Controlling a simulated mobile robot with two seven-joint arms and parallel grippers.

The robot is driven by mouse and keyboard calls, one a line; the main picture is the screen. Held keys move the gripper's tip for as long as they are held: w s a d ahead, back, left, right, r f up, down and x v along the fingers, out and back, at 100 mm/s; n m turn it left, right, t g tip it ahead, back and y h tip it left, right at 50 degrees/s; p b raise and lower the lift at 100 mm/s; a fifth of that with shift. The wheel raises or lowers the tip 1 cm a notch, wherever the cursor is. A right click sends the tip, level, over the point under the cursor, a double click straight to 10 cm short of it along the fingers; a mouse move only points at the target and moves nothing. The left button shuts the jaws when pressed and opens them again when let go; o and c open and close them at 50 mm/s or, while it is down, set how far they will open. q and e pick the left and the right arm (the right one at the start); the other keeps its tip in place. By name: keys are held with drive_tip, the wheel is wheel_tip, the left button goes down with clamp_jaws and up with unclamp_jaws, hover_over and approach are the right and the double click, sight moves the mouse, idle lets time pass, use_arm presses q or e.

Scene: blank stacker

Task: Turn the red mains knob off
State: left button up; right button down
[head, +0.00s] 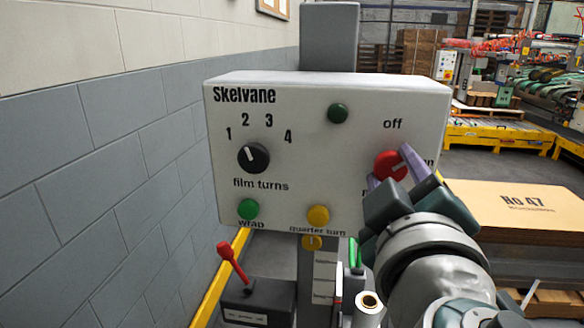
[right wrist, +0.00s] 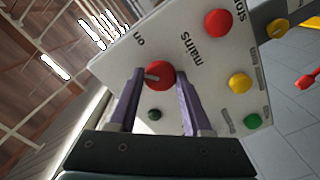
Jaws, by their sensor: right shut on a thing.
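The red mains knob (head: 385,163) is at the right of the white control panel (head: 300,180). "Off" is printed above it, and the label at its right is mostly hidden by a finger. Its white mark points roughly right in the head view. My right gripper (head: 392,170) has its purple fingers on either side of the knob and is shut on it. The right wrist view shows the knob (right wrist: 160,74) between the fingertips (right wrist: 158,84), with "mains" and "on" printed nearby. My left gripper is not in view.
The panel also has a black film turns knob (head: 253,158), a dark green lamp (head: 338,113), a green button (head: 249,209) and a yellow button (head: 318,215). A red stop button (right wrist: 218,23) shows in the wrist view. A large carton (head: 525,205) is at right.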

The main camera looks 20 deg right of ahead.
drive_tip(key=n, duration=0.4)
drive_tip(key=shift+r+n+p, duration=0.1)
drive_tip(key=shift+n+p, duration=0.2)
drive_tip(key=shift+n, duration=0.1)
drive_tip(key=n+p, duration=0.1)
drive_tip(key=n, duration=0.4)
drive_tip(key=shift+n, duration=0.3)
drive_tip(key=shift+c, duration=1.7)
unclamp_jaws()
drive_tip(key=shift+f, duration=0.2)
